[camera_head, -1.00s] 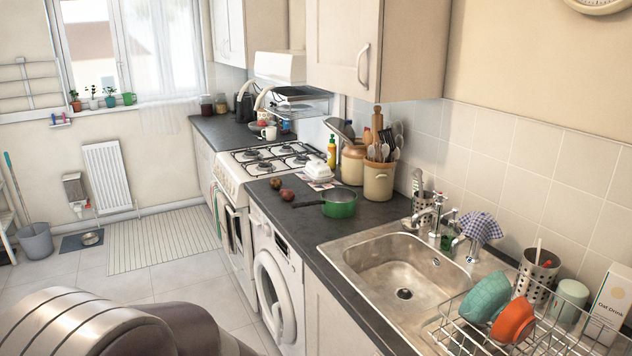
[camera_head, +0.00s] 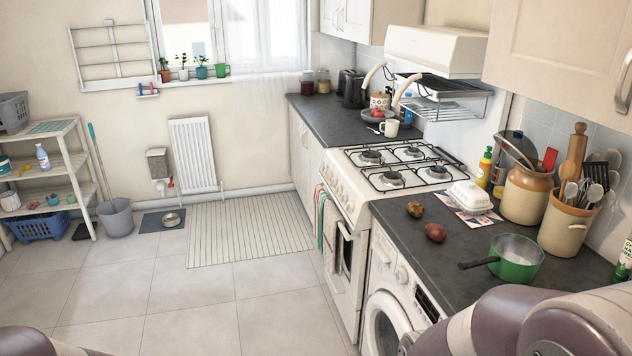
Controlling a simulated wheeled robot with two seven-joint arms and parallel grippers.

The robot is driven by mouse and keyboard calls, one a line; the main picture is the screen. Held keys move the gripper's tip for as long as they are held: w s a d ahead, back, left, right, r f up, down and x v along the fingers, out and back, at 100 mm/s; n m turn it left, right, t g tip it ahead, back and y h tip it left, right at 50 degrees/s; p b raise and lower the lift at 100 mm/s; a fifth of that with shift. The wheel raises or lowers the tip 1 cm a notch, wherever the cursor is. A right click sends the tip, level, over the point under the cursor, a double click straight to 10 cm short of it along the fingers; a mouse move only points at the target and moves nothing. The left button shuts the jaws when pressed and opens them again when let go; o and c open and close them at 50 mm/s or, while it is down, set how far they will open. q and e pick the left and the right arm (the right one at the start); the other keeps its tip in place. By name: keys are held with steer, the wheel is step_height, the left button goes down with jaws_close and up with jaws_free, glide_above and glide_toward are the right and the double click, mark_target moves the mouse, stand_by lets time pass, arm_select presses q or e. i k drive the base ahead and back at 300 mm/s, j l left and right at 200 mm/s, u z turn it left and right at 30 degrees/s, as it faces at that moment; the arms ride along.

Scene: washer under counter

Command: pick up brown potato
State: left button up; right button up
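A brown potato (camera_head: 415,209) lies on the dark counter above the washing machine, left of the white butter dish. A redder potato (camera_head: 435,232) lies just in front of it and to the right, close to the counter's left edge. Links of my arms show at the bottom right and, slightly, at the bottom left. Neither gripper can be made out, so whether they are open or shut is hidden.
A green pan (camera_head: 516,262) stands in front of the potatoes, its dark handle pointing left. The white butter dish (camera_head: 469,197) and a utensil crock (camera_head: 565,228) stand behind and right. The gas stove (camera_head: 395,170) is beyond. The tiled floor (camera_head: 220,300) on the left is clear.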

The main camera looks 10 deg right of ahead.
mark_target(413, 207)
steer(key=i+j+u, duration=0.1)
steer(key=i+u, duration=0.2)
steer(key=i, duration=1.3)
